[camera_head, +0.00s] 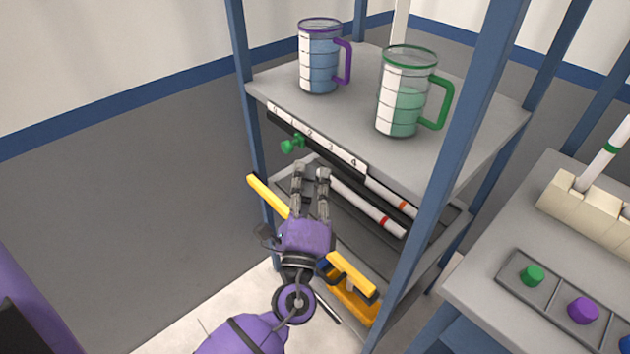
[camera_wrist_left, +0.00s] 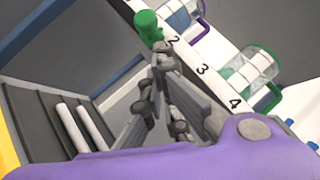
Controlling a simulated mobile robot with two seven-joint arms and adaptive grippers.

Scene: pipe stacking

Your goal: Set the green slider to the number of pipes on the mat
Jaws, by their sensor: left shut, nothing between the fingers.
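The green slider knob (camera_head: 292,144) sticks out from a rail under the numbered strip (camera_head: 331,147) on the upper shelf's front edge. It sits around the 1 and 2; I cannot tell exactly which mark it lines up with. In the left wrist view the knob (camera_wrist_left: 147,27) is just beside the 2. My left gripper (camera_head: 311,172) is shut and empty, below and right of the knob, apart from it. Two white pipes lie on the dark grooved mat (camera_wrist_left: 35,120) on the lower shelf, one with a red band (camera_head: 365,207), one with an orange band (camera_head: 392,197). My gripper partly hides the mat.
A purple-handled mug (camera_head: 319,62) and a green-handled mug (camera_head: 402,100) stand on the upper shelf. Blue posts (camera_head: 440,190) frame the rack. A yellow bar (camera_head: 268,195) and yellow handle (camera_head: 350,290) are near my wrist. A side table with coloured buttons (camera_head: 532,275) stands right.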

